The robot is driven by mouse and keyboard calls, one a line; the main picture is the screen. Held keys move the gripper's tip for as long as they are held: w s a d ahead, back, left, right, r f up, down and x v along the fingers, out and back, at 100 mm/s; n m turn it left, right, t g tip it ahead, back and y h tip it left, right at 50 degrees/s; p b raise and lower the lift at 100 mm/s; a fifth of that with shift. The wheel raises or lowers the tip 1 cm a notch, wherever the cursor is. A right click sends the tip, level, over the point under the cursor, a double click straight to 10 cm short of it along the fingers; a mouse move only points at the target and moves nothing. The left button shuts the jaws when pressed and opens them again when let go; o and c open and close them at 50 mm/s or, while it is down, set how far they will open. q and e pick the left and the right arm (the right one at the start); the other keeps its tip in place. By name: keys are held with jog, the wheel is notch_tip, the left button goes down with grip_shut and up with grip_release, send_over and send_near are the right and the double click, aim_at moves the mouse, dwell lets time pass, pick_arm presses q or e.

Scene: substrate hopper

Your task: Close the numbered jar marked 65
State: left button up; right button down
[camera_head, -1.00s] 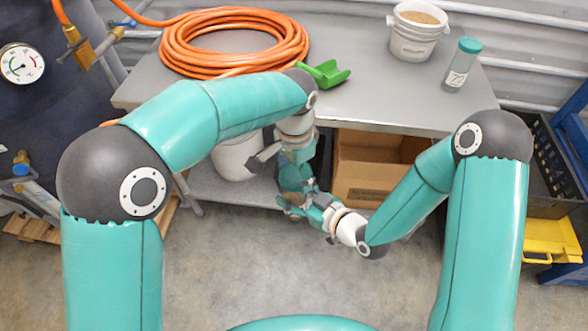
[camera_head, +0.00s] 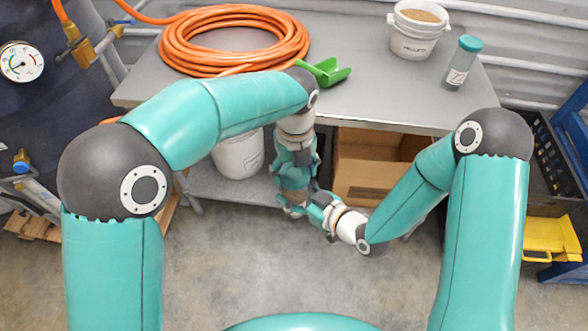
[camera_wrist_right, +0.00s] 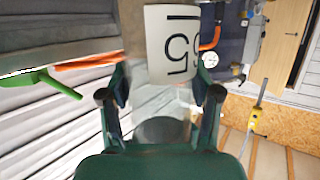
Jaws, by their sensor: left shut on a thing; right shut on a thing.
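The jar marked 65 (camera_wrist_right: 172,45) shows in the right wrist view by its white label, whose number appears turned around. My right gripper (camera_wrist_right: 160,92) is shut on this jar, one dark finger on each side. In the head view my left gripper (camera_head: 293,172) points down from above and meets my right gripper (camera_head: 305,205), which comes in from the right, in front of the table. The left gripper is shut at the jar's top end, on its lid; its fingers hide the lid, so I cannot see how it sits.
The grey table (camera_head: 360,105) carries an orange hose coil (camera_head: 175,50), a green scoop (camera_head: 325,72), a white bucket (camera_head: 412,42) and another jar (camera_head: 460,68) with a teal lid. Below are a white bucket (camera_head: 238,158) and a cardboard box (camera_head: 365,180). The front floor is clear.

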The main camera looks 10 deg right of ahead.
pick_arm(q)
jog(key=m, duration=0.4)
jog(key=shift+w+a, duration=0.1)
jog(key=m, duration=0.3)
jog(key=shift+w+m, duration=0.1)
jog(key=shift+m, duration=0.2)
jog(key=o, duration=0.8)
jog(key=shift+r, duration=2.3)
